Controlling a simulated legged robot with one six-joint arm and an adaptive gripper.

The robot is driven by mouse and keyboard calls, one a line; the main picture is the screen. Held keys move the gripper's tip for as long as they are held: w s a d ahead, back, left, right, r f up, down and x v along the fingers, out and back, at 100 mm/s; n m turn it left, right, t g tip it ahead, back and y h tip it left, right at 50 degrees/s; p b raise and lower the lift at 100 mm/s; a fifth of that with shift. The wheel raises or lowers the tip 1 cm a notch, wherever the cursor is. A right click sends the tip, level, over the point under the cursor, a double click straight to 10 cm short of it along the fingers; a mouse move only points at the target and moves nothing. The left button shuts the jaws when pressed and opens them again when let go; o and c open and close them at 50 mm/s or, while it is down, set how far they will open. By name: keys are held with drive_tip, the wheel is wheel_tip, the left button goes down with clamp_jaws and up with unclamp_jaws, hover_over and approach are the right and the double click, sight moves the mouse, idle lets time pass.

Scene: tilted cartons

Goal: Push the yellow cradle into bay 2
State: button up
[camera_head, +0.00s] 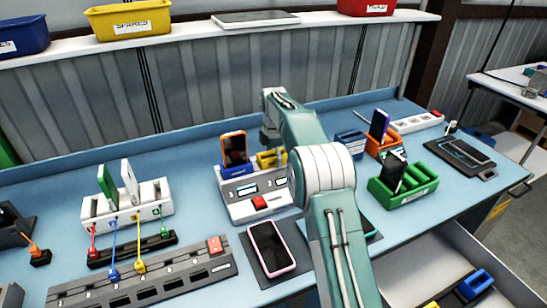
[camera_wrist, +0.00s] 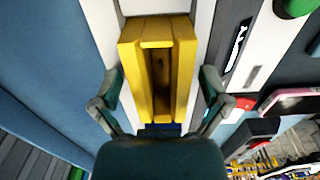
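The yellow cradle (camera_head: 268,159) is at the right half of the white two-display station (camera_head: 240,213), partly hidden by my arm. In the wrist view the yellow cradle (camera_wrist: 148,35) lies between the fingers of my gripper (camera_wrist: 160,90). The fingers are apart, one on each side of it, with a narrow gap visible at the right finger. I cannot tell how deep the cradle sits in its bay. A blue cradle (camera_head: 238,172) holding an orange phone (camera_head: 234,148) stands left of it in the station. My gripper's tips are hidden in the head view.
A red button (camera_head: 259,202) is on the station's front. A pink-edged phone (camera_head: 270,246) lies on a dark pad in front. A white rack (camera_head: 118,205) stands left, and a green rack (camera_head: 410,186) with a dark phone stands right. Blue tabletop is bare behind the station.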

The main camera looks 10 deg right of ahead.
drive_tip(key=shift+r, duration=0.1)
wheel_tip(320, 180, up, 12)
idle(0.8)
